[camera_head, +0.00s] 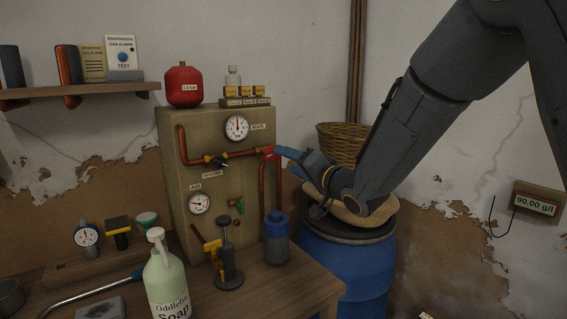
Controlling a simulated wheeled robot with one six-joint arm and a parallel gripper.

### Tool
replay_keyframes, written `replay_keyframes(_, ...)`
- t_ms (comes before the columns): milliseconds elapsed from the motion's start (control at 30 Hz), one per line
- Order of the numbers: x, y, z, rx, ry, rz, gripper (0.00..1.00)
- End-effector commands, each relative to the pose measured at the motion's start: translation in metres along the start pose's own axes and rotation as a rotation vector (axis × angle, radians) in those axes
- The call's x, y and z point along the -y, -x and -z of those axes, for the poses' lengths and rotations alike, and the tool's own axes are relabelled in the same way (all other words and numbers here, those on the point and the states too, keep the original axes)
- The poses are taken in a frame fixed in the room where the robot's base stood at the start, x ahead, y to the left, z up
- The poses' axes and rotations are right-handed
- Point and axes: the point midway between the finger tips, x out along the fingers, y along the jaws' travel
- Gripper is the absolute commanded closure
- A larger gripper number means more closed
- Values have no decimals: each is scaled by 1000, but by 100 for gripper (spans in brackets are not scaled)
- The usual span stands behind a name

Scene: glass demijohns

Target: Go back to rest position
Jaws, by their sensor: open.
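My arm reaches in from the upper right. My gripper (287,155), with blue showing near its tip, points left toward the beige panel (222,190). It is open and appears empty. Its tip is by the red part (268,152) at the right end of the panel's copper pipe (240,155); whether they touch I cannot tell. The wrist hides part of a tan lid or sack (380,213) on the blue barrel (345,270).
A wicker basket (338,142) is behind my wrist. A red tank (183,84) tops the panel. A shelf (85,89) is left; a display (535,203) hangs right.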

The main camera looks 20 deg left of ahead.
Motion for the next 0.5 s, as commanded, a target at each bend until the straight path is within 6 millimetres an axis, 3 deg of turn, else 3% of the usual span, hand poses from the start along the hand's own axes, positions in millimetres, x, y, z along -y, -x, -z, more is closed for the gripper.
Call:
replay_keyframes(400,0,7,0,0,2,-2,42)
replay_keyframes(500,-12,14,5,-8,23,-49,42)
